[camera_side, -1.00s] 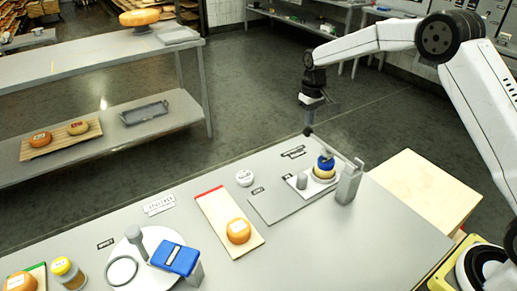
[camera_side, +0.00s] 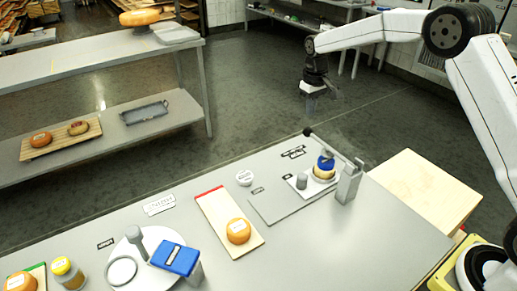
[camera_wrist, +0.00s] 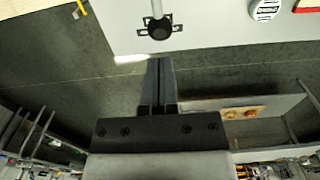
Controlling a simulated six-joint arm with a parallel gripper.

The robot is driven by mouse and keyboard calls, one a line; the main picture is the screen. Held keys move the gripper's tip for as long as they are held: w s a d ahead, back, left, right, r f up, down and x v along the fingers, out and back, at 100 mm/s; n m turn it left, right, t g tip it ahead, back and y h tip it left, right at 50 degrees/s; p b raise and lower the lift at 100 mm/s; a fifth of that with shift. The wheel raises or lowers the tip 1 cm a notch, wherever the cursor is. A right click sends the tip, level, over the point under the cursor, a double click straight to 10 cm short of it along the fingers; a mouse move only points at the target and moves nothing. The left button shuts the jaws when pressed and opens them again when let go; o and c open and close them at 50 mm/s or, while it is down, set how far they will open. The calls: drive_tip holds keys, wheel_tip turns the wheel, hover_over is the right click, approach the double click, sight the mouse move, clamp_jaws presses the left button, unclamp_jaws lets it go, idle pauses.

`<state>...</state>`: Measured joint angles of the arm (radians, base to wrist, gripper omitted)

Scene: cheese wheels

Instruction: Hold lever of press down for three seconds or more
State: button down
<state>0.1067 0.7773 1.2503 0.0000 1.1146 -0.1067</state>
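The press stands at the far right of the table, with a grey post (camera_side: 349,184). Its lever slopes up from the post to a black knob (camera_side: 308,132), which overhangs the table's far edge. A blue-topped piece (camera_side: 326,163) sits on a small yellow cheese (camera_side: 324,173) under the lever. My gripper (camera_side: 312,108) hangs above the knob, apart from it, beyond the table edge. In the wrist view, the fingers (camera_wrist: 159,65) lie together with nothing between them. The knob (camera_wrist: 159,29) shows just ahead of the fingertips.
A red-ended board (camera_side: 213,207) with an orange cheese (camera_side: 238,231) lies left of the press. A blue-topped device (camera_side: 176,259) stands on a white disc near the front. A wooden block (camera_side: 425,190) stands to the right. The space above the press is clear.

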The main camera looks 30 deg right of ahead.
drive_tip(key=shift+r, duration=0.85)
drive_tip(key=shift+s+a, duration=0.3)
drive_tip(key=shift+s, duration=0.35)
drive_tip(key=s+a+f+t, duration=0.1)
drive_tip(key=s+a+f, duration=0.1)
drive_tip(key=s, duration=1.1)
drive_tip(key=s+a+f+t, duration=0.1)
drive_tip(key=s+a+f, duration=0.1)
drive_tip(key=s, duration=1.1)
drive_tip(key=shift+s+a+f+t, duration=0.3)
drive_tip(key=shift+a+f, duration=0.05)
drive_tip(key=shift+a, duration=0.35)
